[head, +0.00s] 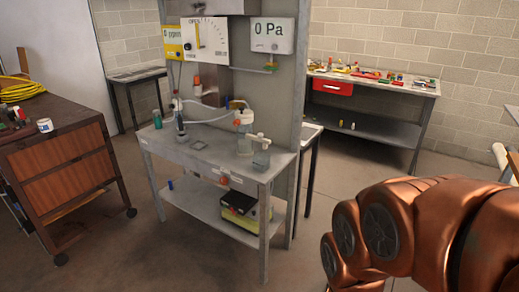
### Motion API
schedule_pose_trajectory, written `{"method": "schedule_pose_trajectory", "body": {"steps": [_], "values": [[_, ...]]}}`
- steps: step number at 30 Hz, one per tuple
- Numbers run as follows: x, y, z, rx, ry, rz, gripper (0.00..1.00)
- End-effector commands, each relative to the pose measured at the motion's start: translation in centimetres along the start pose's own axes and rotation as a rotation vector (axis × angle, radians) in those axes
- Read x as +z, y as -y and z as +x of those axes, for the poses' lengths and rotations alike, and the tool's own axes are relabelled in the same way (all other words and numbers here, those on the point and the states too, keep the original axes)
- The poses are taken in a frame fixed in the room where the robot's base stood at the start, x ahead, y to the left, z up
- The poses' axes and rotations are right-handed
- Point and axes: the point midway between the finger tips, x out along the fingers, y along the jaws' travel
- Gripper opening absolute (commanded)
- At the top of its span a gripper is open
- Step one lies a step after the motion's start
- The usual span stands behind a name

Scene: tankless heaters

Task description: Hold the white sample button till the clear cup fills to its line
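A grey metal bench (215,155) with an upright panel stands in the middle of the head view. On its right part is a small white-topped fixture (243,120) with an orange piece and a hose. Beside it, near the right edge, is a greyish, partly see-through container (261,158), perhaps the clear cup; no line or fill level can be made out. The white sample button cannot be told apart at this size. My copper-coloured arm shows at the lower right, apart from the bench. My gripper is out of view.
A gauge marked OPEN (206,40) and a "0 Pa" display (272,35) are on the panel. A wooden cabinet (60,165) stands at left, a table with a red drawer (333,87) behind right. Floor in front of the bench is clear.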

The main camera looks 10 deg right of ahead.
Motion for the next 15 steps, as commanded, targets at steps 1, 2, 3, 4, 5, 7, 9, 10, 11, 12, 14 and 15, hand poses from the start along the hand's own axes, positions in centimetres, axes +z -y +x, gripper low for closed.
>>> {"method": "schedule_pose_trajectory", "body": {"steps": [1,2,3,4,5,7,9,10,11,12,14,15], "values": [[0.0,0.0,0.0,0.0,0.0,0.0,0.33],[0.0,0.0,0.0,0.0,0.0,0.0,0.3],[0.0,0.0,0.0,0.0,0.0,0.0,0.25],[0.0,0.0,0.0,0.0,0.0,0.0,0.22],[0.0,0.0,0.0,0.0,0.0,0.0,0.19],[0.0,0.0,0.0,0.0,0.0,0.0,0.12],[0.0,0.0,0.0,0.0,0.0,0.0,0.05],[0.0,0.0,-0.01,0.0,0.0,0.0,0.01],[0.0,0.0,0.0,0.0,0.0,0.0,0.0],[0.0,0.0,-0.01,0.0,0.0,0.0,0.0],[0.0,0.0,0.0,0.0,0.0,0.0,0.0],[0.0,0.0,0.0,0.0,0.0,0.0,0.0]]}}
